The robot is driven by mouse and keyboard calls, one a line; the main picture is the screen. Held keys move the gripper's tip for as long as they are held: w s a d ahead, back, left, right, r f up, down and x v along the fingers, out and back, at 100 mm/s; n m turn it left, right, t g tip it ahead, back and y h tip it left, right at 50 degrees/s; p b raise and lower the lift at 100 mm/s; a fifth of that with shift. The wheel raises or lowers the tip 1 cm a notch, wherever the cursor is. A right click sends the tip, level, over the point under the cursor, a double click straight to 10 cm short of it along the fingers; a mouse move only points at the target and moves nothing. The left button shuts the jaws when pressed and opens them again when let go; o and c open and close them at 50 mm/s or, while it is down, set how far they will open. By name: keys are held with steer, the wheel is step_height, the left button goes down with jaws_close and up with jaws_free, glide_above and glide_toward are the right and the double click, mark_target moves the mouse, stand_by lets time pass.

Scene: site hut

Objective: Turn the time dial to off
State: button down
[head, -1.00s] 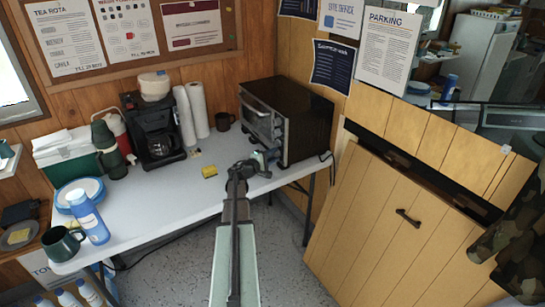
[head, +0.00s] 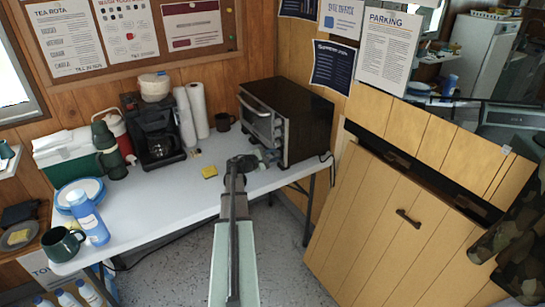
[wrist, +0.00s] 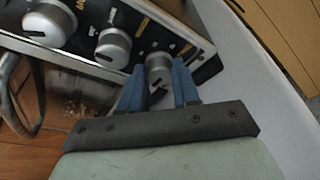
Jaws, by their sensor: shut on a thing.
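The toaster oven (head: 305,118) stands at the right end of the white table, its front facing left. In the wrist view its control panel (wrist: 135,62) shows three silver knobs in a row. The time dial seems to be the end knob (wrist: 158,68), which sits between the blue fingers of my gripper (wrist: 160,82); its label is too blurred to read. My gripper is shut on this knob. In the head view my gripper (head: 268,156) is at the oven's front, low and near the table edge, and the knob is hidden there.
A yellow sponge (head: 209,171) lies on the table left of my arm.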

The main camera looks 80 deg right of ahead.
stand_by(0.3)
steer(key=c, duration=1.1)
jaws_free()
steer(key=v, duration=1.4)
steer(key=shift+f, duration=0.1)
